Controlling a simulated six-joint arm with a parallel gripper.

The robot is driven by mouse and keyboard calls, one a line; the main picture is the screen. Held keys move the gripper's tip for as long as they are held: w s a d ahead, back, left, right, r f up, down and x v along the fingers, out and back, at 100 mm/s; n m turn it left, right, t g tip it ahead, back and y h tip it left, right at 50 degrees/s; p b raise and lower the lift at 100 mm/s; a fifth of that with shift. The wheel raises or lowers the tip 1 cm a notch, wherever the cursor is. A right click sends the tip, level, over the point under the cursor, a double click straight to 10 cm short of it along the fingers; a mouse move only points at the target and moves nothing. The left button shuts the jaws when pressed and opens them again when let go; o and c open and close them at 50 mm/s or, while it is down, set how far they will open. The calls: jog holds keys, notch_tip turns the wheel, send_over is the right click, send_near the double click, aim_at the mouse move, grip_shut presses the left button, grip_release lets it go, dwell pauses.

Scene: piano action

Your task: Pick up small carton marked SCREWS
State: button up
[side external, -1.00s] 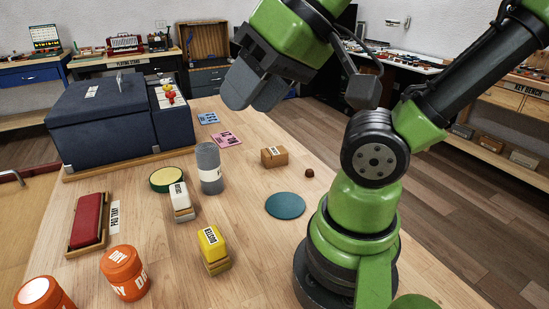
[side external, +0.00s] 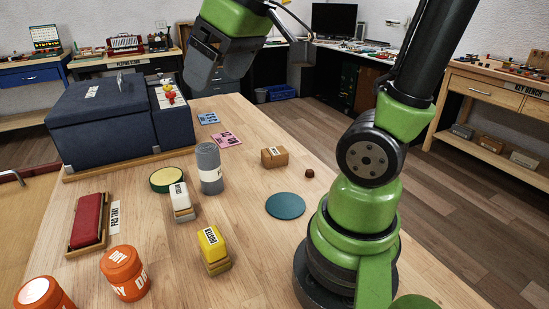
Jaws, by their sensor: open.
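A small brown carton (side external: 274,158) with a white label sits on the wooden table, right of the grey cylinder; its label is too small to read for certain. My gripper (side external: 200,72) is high in the upper middle of the side view, above and to the left of the carton, well apart from it. It is open, and nothing shows between its fingers. The carton is in full view.
A grey cylinder (side external: 209,168) stands left of the carton, and a small brown knob (side external: 309,173) lies to its right. A teal disc (side external: 285,205) lies in front. Pink (side external: 227,139) and blue (side external: 208,118) cards lie behind. A dark blue case (side external: 105,125) stands at back left.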

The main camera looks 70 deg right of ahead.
jog(key=w+d+f+n+g+h, duration=0.1)
jog(key=w+d+f+n, duration=0.15)
jog(key=d, duration=0.25)
jog(key=w+d+f+n+g, duration=0.1)
jog(key=w+d, duration=0.3)
jog(key=d, duration=0.2)
jog(key=n+g, duration=0.4)
jog(key=n, duration=0.1)
send_over(274, 151)
jog(key=f, duration=1.7)
jog(key=shift+w+a+f, duration=0.1)
jog(key=shift+w+f, duration=0.15)
jog(key=shift+w, duration=0.15)
jog(key=shift+n+y, duration=0.3)
jog(key=shift+n, duration=0.05)
jog(key=f, duration=0.5)
jog(key=shift+s+d+f, duration=0.15)
jog(key=shift+s+d, duration=0.1)
jog(key=shift+s+a+f, duration=0.1)
jog(key=shift+f, duration=1.3)
jog(key=shift+s+f, duration=0.1)
jog(key=shift+f, duration=1.25)
jog(key=c, duration=1)
